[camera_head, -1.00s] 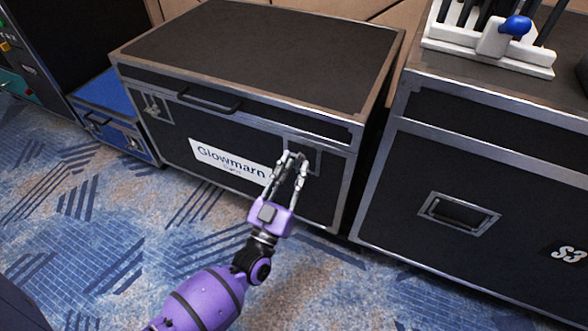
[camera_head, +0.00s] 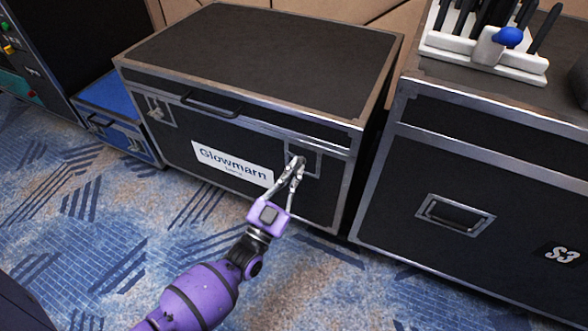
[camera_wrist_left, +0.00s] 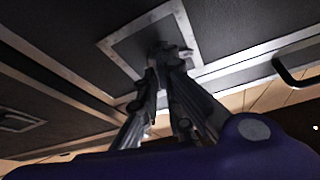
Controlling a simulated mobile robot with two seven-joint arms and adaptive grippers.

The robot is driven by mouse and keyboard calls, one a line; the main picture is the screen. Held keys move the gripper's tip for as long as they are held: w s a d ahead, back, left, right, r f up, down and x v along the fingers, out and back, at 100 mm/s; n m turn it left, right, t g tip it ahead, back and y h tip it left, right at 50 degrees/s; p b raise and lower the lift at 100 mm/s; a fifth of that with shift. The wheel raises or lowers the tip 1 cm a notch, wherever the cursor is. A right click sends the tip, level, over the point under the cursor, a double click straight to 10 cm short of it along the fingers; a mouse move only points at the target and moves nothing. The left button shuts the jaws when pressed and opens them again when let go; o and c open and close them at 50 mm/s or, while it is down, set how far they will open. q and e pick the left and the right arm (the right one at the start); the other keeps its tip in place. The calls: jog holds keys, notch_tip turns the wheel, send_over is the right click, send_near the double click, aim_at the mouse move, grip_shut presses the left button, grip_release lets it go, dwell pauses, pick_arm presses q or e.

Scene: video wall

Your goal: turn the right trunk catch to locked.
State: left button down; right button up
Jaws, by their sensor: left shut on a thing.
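The black trunk (camera_head: 262,55) with metal edges and a white "Glowmarn" label (camera_head: 232,164) stands on the carpet. Its right catch sits in a metal-framed recess (camera_head: 304,146) at the right of the front face; the recess also shows in the left wrist view (camera_wrist_left: 116,46). My left gripper (camera_head: 296,163) is at this recess, its fingers closed together on the catch. In the wrist view the fingertips (camera_wrist_left: 165,58) meet over the catch and hide most of it, so its angle cannot be told. The left catch (camera_head: 157,110) is in plain view. My right gripper is not in view.
A trunk handle (camera_head: 211,104) sticks out at the front, left of centre. A taller black case (camera_head: 470,190) marked "S3" stands close on the right, with a narrow gap between. A blue case (camera_head: 118,118) stands on the left. Carpet in front is clear.

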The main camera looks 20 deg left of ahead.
pick_arm(q)
jog(key=m+g+h+p, duration=0.1)
jog(key=m+h+p, duration=0.1)
jog(key=m, duration=0.3)
jog(key=shift+a+r, duration=0.1)
jog(key=shift+r, duration=0.05)
jog(key=m+g+h+p, duration=0.1)
jog(key=m, duration=0.3)
jog(key=shift+h+p, duration=0.3)
jog(key=shift+p, duration=0.05)
jog(key=m+g+p, duration=0.1)
jog(key=m, duration=0.2)
jog(key=shift+h+p, duration=0.3)
jog(key=shift+h, duration=0.1)
jog(key=m+g+p, duration=0.1)
jog(key=m, duration=0.2)
jog(key=shift+m+g+p, duration=0.3)
jog(key=shift+g+p, duration=0.1)
jog(key=shift+m+g+p, duration=0.5)
jog(key=shift+m+p, duration=0.15)
jog(key=shift+m, duration=0.55)
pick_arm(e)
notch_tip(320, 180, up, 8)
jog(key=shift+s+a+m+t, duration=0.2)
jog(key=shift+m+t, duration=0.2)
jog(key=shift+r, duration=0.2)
pick_arm(q)
jog(key=c, duration=1.9)
grip_release()
jog(key=shift+c, duration=0.2)
